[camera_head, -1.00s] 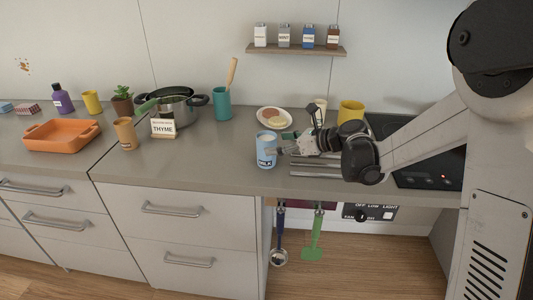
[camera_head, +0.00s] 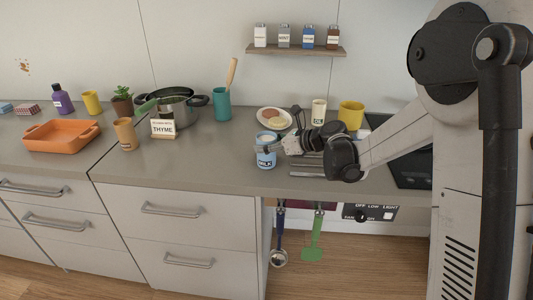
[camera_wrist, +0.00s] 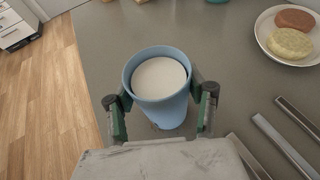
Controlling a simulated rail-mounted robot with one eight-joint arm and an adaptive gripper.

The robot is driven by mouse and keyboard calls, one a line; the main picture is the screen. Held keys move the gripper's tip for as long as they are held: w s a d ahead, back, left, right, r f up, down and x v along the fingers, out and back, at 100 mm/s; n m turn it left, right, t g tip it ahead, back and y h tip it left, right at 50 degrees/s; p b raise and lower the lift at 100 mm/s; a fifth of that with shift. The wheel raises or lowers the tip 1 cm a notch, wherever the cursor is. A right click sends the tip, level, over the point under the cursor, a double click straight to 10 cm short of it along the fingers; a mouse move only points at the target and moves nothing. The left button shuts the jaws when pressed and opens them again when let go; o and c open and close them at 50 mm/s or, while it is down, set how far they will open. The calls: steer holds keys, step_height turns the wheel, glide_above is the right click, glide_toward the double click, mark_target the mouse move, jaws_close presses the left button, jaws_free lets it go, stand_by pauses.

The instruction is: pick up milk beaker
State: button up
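The milk beaker (camera_head: 266,161) is light blue, labelled MILK and filled with white. It stands upright near the counter's front edge. In the wrist view the beaker (camera_wrist: 160,88) is in the middle, its open top facing the camera. My gripper (camera_head: 269,148) reaches it from the right in the head view. In the wrist view my gripper (camera_wrist: 162,105) has one finger on each side of the beaker, with narrow gaps seeming to show between fingers and wall. The fingers are open around it. The beaker's lower near side is partly hidden by the gripper body.
A plate (camera_head: 273,118) with round food lies behind the beaker. Metal bars (camera_head: 308,172) lie to its right. A pale cup (camera_head: 319,112) and a yellow mug (camera_head: 351,115) stand farther back. The counter (camera_head: 215,160) left of the beaker is clear up to the THYME sign (camera_head: 163,128).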

mark_target(267, 132)
steer(key=c, duration=0.8)
steer(key=shift+o, duration=0.2)
steer(key=shift+r, duration=0.2)
steer(key=shift+r, duration=1.9)
steer(key=s+a+r+p, duration=0.1)
steer(key=s+a+r, duration=0.5)
steer(key=s+a, duration=0.2)
steer(key=shift+s+r, duration=0.15)
steer(key=shift+r, duration=0.2)
steer(key=shift+s, duration=0.1)
